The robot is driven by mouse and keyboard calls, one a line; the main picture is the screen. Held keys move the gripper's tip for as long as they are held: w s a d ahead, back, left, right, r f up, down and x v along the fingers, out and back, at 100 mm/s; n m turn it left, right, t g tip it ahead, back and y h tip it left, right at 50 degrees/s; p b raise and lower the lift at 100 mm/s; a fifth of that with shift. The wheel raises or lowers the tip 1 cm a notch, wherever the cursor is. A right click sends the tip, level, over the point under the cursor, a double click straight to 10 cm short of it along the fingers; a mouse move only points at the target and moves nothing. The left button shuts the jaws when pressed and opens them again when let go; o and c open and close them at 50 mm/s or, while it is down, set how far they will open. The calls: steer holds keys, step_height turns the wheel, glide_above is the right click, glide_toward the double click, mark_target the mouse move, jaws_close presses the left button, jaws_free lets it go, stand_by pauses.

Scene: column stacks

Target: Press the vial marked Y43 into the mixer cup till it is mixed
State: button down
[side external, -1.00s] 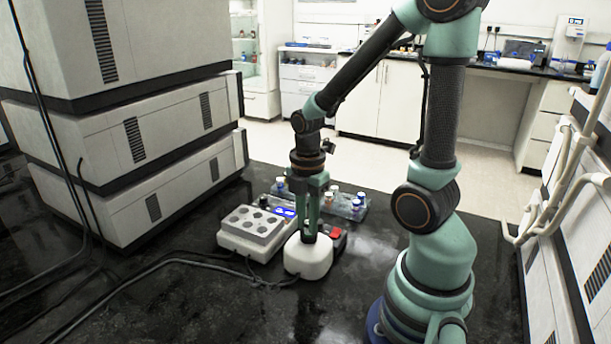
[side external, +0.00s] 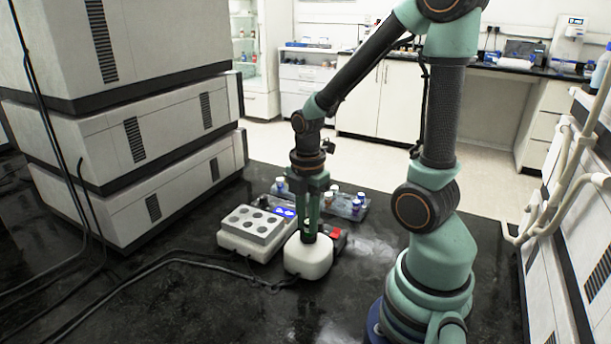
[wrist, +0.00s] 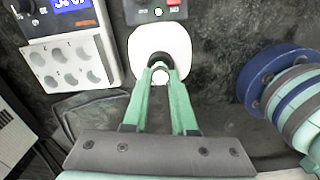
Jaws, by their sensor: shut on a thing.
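The mixer is a white rounded body (side external: 308,260), and it also shows in the wrist view (wrist: 145,43). Its dark round cup (wrist: 160,57) is on top, at my fingertips. My gripper (side external: 309,236) points down onto the mixer and is shut on a vial with a pale cap (wrist: 161,76), which shows between the fingers in the wrist view. The vial's lower end is hidden by the cup and fingers, so I cannot tell how deep it sits. Its label is not readable here.
A white block with several round wells and a blue display (side external: 252,230) stands left of the mixer. A red-buttoned box (side external: 338,236) is behind it. A rack (side external: 357,214) with several capped vials stands farther back. Cables cross the dark bench at left.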

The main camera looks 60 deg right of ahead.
stand_by(0.4)
steer(key=shift+r, duration=3.05)
